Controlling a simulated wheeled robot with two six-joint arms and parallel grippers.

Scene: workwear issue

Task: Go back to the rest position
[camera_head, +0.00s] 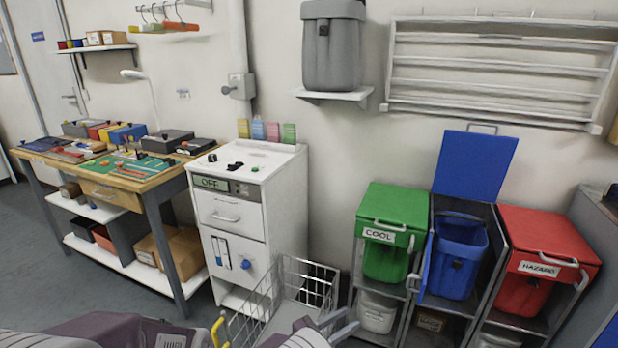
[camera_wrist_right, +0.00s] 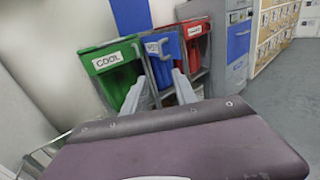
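My right gripper (camera_head: 351,318) is low in the head view, with two pale fingers spread apart. In the right wrist view the gripper (camera_wrist_right: 160,82) is open, with nothing between its fingers, and it points towards the bins. A purple and grey part of mine (camera_head: 140,331) shows at the bottom left of the head view. No left fingertips can be made out there, so the left gripper's state is unclear.
A wire basket (camera_head: 262,307) stands close to my right gripper. Behind are a white cabinet (camera_head: 283,196), a green bin (camera_head: 395,206), an open blue bin (camera_head: 459,256) and a red bin (camera_head: 560,232). A workbench (camera_head: 115,192) is at left. Grey floor shows at far left.

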